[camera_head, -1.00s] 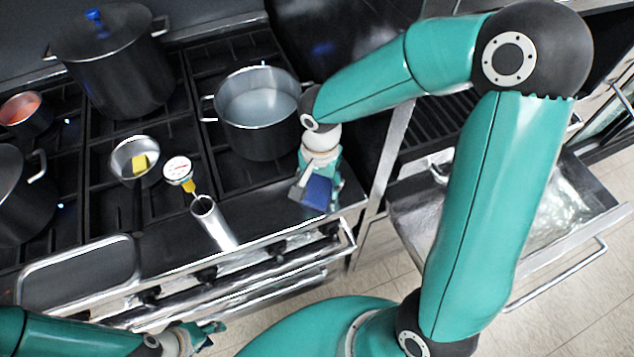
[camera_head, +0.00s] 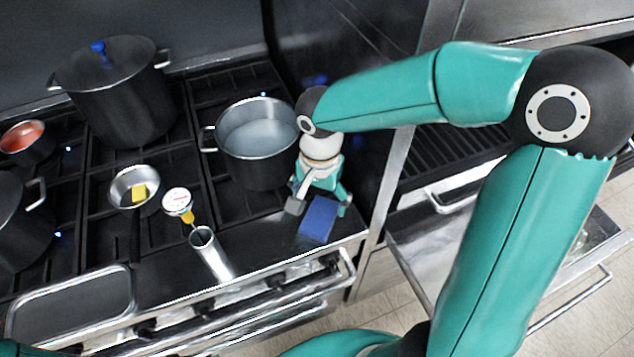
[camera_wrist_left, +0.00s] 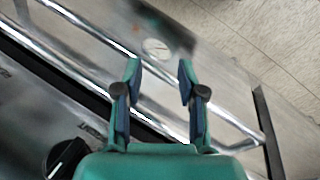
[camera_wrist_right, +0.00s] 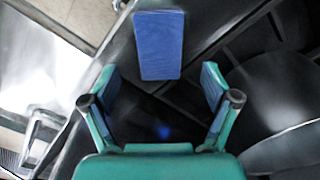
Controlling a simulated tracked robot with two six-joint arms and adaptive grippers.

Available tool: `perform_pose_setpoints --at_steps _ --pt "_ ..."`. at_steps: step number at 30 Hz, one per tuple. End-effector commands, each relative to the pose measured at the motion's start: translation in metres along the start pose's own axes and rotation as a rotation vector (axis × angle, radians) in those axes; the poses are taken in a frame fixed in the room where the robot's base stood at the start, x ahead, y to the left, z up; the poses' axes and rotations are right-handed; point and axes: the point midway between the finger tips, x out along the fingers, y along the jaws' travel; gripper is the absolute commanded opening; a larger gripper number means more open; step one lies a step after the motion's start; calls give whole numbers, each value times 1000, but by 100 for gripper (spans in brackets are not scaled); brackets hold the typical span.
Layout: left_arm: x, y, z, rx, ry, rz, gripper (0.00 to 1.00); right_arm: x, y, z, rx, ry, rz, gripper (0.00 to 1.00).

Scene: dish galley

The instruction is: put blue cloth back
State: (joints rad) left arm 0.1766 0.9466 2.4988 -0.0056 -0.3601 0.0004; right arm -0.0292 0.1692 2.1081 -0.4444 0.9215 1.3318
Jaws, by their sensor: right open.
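The blue cloth (camera_head: 318,219) is a flat, folded rectangle lying on the dark front ledge of the stove, right of the metal tube. It also shows in the right wrist view (camera_wrist_right: 158,45), just past the fingertips and apart from them. My right gripper (camera_head: 319,204) is open and empty, just behind the cloth; its fingers stand wide apart in the right wrist view (camera_wrist_right: 160,85). My left gripper (camera_wrist_left: 160,70) shows open and empty in the left wrist view, above the metal rails. In the head view it is out of sight.
A pot of liquid (camera_head: 258,145) stands close behind my right gripper. A small pan with a yellow piece (camera_head: 136,187), a dial thermometer (camera_head: 177,203) and a metal tube (camera_head: 211,254) are to the left. A drawer (camera_head: 430,262) stands open at the right.

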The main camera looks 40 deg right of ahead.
Motion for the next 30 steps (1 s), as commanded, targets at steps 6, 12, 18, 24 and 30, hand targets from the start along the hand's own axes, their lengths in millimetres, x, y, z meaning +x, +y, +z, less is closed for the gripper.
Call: perform_pose_setpoints --at_steps 6,12,18,24,30 --pt "2 -1 0 0 0 0 40 -42 -1 0 -1 2 -4 87" --pt "2 -1 0 0 0 0 40 -60 -1 0 -1 0 -1 87" --pt "2 -1 0 0 0 0 40 -63 0 0 -1 -1 1 87" --pt "2 -1 0 0 0 0 40 -62 0 0 -1 0 1 87" --pt "2 -1 0 0 0 0 40 -62 0 0 -1 0 1 87"
